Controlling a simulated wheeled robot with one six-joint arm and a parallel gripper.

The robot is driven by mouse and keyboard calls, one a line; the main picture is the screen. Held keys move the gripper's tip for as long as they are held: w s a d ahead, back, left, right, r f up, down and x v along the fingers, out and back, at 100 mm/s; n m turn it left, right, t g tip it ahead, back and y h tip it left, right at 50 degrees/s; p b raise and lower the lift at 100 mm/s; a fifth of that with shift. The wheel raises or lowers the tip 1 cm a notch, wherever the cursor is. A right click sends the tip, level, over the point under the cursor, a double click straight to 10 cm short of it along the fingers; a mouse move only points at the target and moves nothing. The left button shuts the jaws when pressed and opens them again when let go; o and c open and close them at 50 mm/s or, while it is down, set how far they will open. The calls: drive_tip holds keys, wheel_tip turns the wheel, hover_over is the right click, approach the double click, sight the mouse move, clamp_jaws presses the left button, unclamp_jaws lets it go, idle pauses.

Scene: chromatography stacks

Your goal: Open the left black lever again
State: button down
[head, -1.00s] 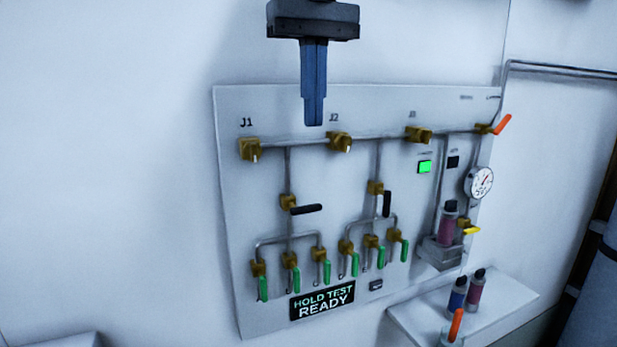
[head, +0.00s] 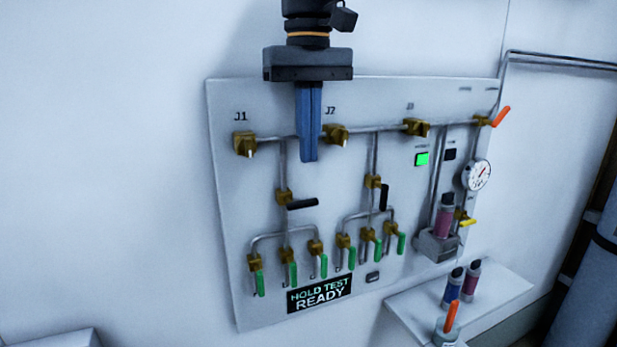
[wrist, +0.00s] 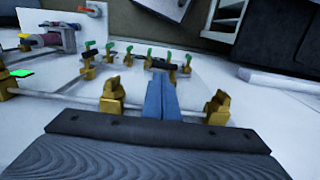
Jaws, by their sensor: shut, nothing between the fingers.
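The left black lever (head: 302,204) sits on a brass valve (head: 283,197) below and between J1 and J2. It points sideways to the right, across its vertical pipe. The right black lever (head: 384,197) hangs downward, along its pipe. My gripper (head: 308,160) points down with its blue fingers together and empty, in front of the panel between the J1 and J2 valves. In the picture its tips are above the left black lever, apart from it.
The white panel (head: 225,250) carries several green levers (head: 260,283) along the bottom and a "HOLD TEST READY" sign (head: 319,294). At right are an orange lever (head: 502,116), a gauge (head: 477,175) and a shelf (head: 500,290) with bottles. The wall left of the panel is clear.

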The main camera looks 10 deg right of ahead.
sight(311, 200)
wheel_tip(311, 200, down, 7)
drive_tip(key=shift+r+p, duration=0.1)
drive_tip(key=shift+p, duration=0.65)
drive_tip(key=shift+d+f+p, duration=0.25)
drive_tip(key=shift+p, duration=0.1)
drive_tip(key=shift+r, duration=0.1)
drive_tip(key=shift+r+p, duration=0.75)
drive_tip(key=shift+p, duration=0.15)
drive_tip(key=shift+r, duration=0.1)
wheel_tip(311, 200, up, 3)
drive_tip(key=p, duration=0.3)
drive_tip(key=shift+d, duration=0.15)
wheel_tip(311, 200, up, 11)
drive_tip(key=d+b, duration=0.1)
drive_tip(key=b, duration=0.1)
drive_tip(key=shift+w+d, duration=0.15)
drive_tip(key=shift+w, duration=0.15)
